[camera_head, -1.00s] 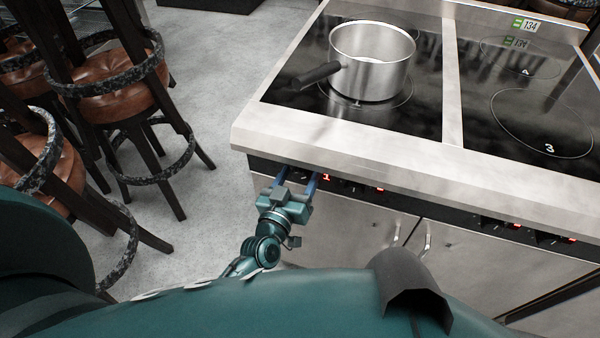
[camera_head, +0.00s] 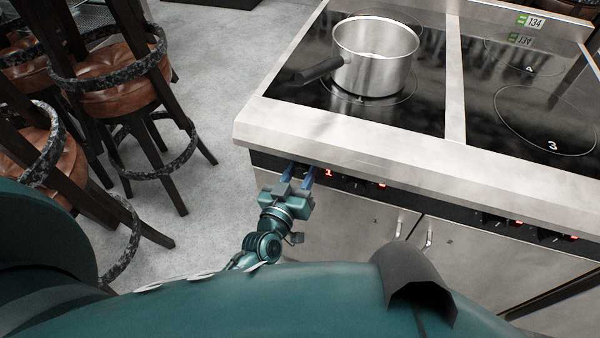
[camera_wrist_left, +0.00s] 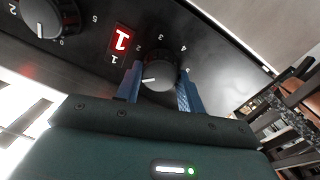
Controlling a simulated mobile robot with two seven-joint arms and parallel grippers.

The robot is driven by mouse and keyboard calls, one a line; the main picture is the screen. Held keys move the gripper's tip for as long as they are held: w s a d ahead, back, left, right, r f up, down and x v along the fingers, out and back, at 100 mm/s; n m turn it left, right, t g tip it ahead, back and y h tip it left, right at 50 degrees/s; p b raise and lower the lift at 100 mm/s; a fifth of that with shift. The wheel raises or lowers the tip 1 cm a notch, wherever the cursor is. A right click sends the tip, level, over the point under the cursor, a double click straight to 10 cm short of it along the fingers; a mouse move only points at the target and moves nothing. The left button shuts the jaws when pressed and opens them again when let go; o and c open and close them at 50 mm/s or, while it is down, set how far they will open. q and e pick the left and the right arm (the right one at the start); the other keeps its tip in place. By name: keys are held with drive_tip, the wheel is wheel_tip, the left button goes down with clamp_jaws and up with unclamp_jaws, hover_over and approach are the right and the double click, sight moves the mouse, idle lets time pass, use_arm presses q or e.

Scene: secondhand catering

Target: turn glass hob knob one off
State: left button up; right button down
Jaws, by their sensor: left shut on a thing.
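My left gripper (camera_head: 297,178) is at the front control panel of the hob, below its left corner. In the left wrist view its two blue fingers (camera_wrist_left: 158,92) are shut on a round black knob (camera_wrist_left: 158,72), one finger on each side. The knob's white mark points to the lower left, towards the left finger. Numbers ring the knob; its zero is not visible. A lit red "1" (camera_wrist_left: 122,40) shows beside it, and also in the head view (camera_head: 328,173). The gripper hides this knob in the head view. My right gripper is not in view.
A steel saucepan (camera_head: 374,62) stands on the front left ring of the glass hob, its dark handle pointing left. Another black knob (camera_wrist_left: 48,14) is on the same panel. Bar stools (camera_head: 110,100) stand at the left, with grey floor between them and the cooker.

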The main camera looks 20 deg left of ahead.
use_arm(q)
drive_tip(key=n+b, duration=0.1)
drive_tip(key=n, duration=0.4)
drive_tip(key=shift+a, duration=0.1)
drive_tip(key=n, duration=0.3)
drive_tip(key=shift+f+b, duration=0.1)
drive_tip(key=shift+b, duration=0.25)
drive_tip(key=shift+n+t, duration=0.3)
drive_tip(key=shift+n, duration=0.5)
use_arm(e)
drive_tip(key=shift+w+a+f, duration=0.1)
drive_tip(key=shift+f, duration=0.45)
use_arm(q)
drive_tip(key=shift+w, duration=0.1)
drive_tip(key=o, duration=1)
drive_tip(key=shift+c, duration=0.2)
